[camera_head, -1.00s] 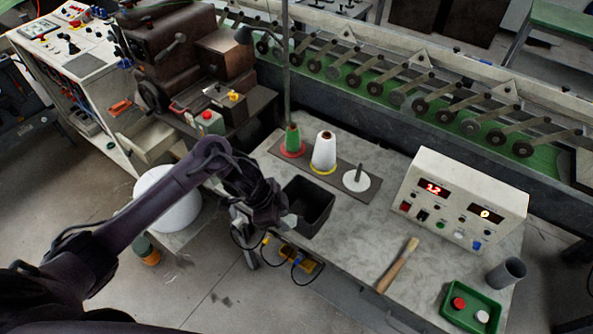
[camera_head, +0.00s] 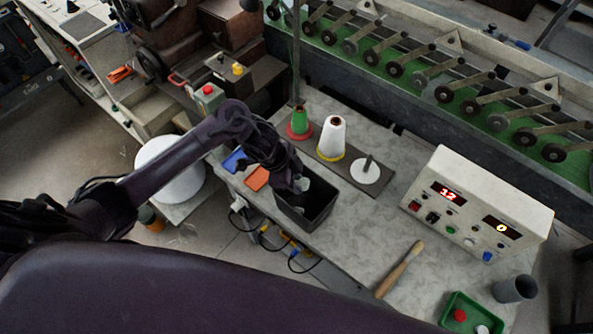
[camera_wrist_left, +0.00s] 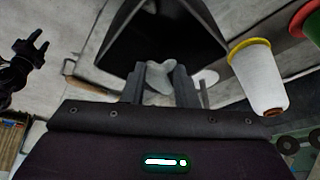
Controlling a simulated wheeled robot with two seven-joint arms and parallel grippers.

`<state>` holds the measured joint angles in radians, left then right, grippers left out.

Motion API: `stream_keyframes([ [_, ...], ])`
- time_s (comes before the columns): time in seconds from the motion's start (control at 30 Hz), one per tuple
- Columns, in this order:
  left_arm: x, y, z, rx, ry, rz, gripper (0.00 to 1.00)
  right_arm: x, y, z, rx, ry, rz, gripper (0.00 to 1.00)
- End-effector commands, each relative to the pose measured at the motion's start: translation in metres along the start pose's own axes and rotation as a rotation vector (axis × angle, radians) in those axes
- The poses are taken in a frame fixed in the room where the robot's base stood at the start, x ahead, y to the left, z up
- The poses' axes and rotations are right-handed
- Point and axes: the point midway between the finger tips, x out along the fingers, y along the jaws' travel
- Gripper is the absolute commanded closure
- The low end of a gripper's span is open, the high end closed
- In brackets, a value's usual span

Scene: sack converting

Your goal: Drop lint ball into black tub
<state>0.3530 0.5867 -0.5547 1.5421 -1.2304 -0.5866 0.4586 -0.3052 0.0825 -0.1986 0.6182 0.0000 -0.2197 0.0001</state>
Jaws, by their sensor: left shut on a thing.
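The lint ball is a small pale grey-white lump (camera_wrist_left: 159,77), held between the two fingertips of my left gripper (camera_wrist_left: 160,82) in the left wrist view. In the head view the left gripper (camera_head: 299,185) is over the black tub (camera_head: 318,216), at its far left part, with the pale lint ball (camera_head: 303,183) at its tip. The open tub (camera_wrist_left: 196,22) shows just beyond the fingers in the left wrist view. The height of the ball against the rim is hard to tell. My right gripper (camera_wrist_left: 39,40) shows at the left of the wrist view, fingers apart and empty.

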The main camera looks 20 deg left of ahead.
Motion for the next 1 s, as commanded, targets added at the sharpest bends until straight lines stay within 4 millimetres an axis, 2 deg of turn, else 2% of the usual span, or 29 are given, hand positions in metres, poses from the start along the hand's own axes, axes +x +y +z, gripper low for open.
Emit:
stream_keyframes([
  [0.17,0.016,0.001,0.007,-0.001,0.000,0.001,0.94,0.000,-0.004,0.010,0.000,-0.015,-0.004,0.54],
  [0.43,0.023,0.001,0.010,0.000,0.000,-0.001,0.94,0.000,-0.003,-0.012,0.000,0.015,-0.003,0.54],
  [0.57,0.022,0.001,0.009,0.000,0.000,-0.001,0.94,0.000,-0.002,-0.015,0.000,0.021,-0.003,0.54],
  [0.6,0.022,0.001,0.009,0.000,0.000,-0.001,0.71,0.000,-0.002,-0.015,0.000,0.020,-0.003,0.54],
  [0.77,0.022,0.001,0.009,0.000,0.000,-0.001,0.50,0.000,-0.003,-0.009,0.000,0.012,-0.004,0.54],
  [1.0,0.022,0.001,0.009,0.000,0.000,-0.001,0.48,0.000,-0.004,-0.005,0.000,0.006,-0.004,0.54],
])
